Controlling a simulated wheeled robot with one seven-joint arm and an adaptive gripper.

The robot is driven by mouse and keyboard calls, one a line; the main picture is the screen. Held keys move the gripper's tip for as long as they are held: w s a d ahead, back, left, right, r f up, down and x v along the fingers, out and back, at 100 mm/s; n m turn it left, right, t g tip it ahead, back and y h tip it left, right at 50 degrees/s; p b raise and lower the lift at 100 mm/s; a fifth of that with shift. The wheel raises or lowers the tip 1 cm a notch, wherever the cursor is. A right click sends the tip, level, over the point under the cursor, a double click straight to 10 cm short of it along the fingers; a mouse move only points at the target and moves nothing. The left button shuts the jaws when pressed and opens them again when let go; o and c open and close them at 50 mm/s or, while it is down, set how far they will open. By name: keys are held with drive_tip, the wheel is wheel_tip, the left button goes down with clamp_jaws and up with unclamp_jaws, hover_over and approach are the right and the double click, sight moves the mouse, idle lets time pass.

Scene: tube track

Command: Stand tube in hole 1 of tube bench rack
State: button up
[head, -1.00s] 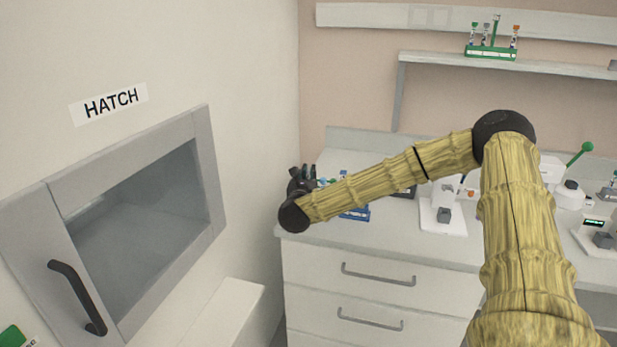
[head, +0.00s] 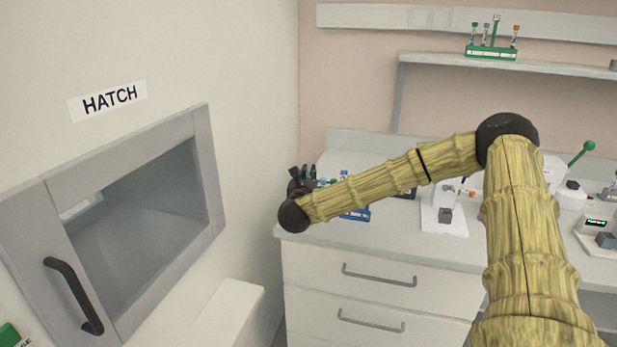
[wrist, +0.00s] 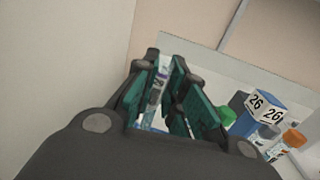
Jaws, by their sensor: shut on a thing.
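My gripper (head: 303,181) is at the left end of the bench in the head view, mostly hidden behind my own wrist. In the wrist view its teal-padded fingers (wrist: 168,88) are shut on a tube (wrist: 156,92) with a pale, printed label. The tube stands roughly along the fingers, and its lower end is hidden. A blue rack (head: 356,214) sits on the bench just right of my gripper, partly behind my arm. Its holes and their numbers cannot be read.
In the wrist view a blue block marked 26 (wrist: 262,107) stands right of the fingers, near green-capped and orange-capped (wrist: 294,138) tubes. A green rack (head: 490,52) with tubes is on the shelf. White devices (head: 443,217) stand mid-bench. The left wall with the hatch (head: 140,205) is close.

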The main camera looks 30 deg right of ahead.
drive_tip(key=shift+f+b, duration=1.5)
drive_tip(key=shift+b, duration=1.1)
idle(0.6)
drive_tip(key=o, duration=0.8)
drive_tip(key=v, duration=1.2)
idle(0.6)
